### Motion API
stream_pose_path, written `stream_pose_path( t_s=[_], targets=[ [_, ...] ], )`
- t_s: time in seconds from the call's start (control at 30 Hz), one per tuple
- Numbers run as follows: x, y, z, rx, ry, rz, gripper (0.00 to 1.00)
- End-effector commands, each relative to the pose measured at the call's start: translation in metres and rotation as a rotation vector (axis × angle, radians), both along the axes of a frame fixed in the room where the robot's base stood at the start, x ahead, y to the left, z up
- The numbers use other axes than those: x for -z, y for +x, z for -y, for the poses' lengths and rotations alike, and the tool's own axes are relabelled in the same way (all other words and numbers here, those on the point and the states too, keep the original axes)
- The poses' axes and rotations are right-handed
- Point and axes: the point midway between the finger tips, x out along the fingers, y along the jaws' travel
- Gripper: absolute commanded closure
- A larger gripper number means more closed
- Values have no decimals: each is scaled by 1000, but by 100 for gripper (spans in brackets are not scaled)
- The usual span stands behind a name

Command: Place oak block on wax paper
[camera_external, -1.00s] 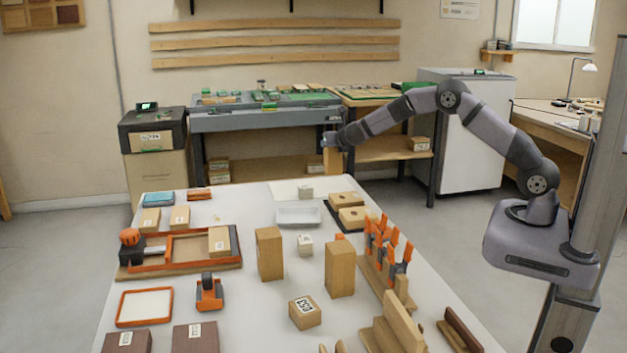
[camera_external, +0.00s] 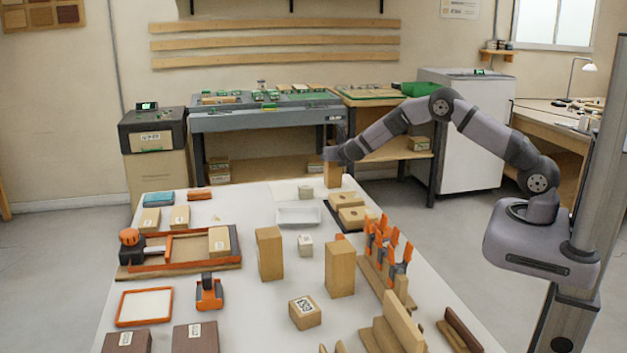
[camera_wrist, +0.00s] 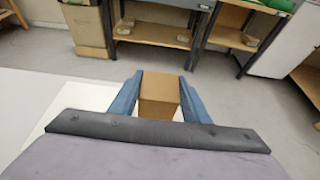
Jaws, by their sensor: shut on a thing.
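My gripper (camera_external: 331,158) is at the far end of the white bench, shut on a tan oak block (camera_external: 333,175). In the wrist view the block (camera_wrist: 160,97) sits between the two blue fingers of my gripper (camera_wrist: 160,88). The block hangs upright below the gripper, at or just above the bench surface; I cannot tell if it touches. The wax paper (camera_external: 283,191) is a pale sheet at the far end of the bench, partly behind a small whitish block. The held block is at the sheet's right side.
A small whitish block (camera_external: 305,192) stands just left of the held block. A white tray (camera_external: 298,215) and a dark tray with light blocks (camera_external: 350,208) lie nearer. Two tall wooden blocks (camera_external: 269,253) (camera_external: 340,270) and orange clamps (camera_external: 385,245) stand further forward.

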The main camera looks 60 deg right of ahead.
Motion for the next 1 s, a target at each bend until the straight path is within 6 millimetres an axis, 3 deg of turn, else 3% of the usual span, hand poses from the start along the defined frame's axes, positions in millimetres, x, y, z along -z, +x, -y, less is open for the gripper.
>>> stream_pose_path(
  t_s=[0.13,0.17,0.2,0.23,0.67,1.0],
  targets=[
    [3,0,0,0,-1,2,100],
    [3,0,0,0,0,0,50],
    [3,0,0,0,0,0,41],
    [3,0,0,0,0,0,39],
    [-3,0,0,0,0,0,39],
    [-17,-28,-30,-3,-1,2,39]
  ],
)
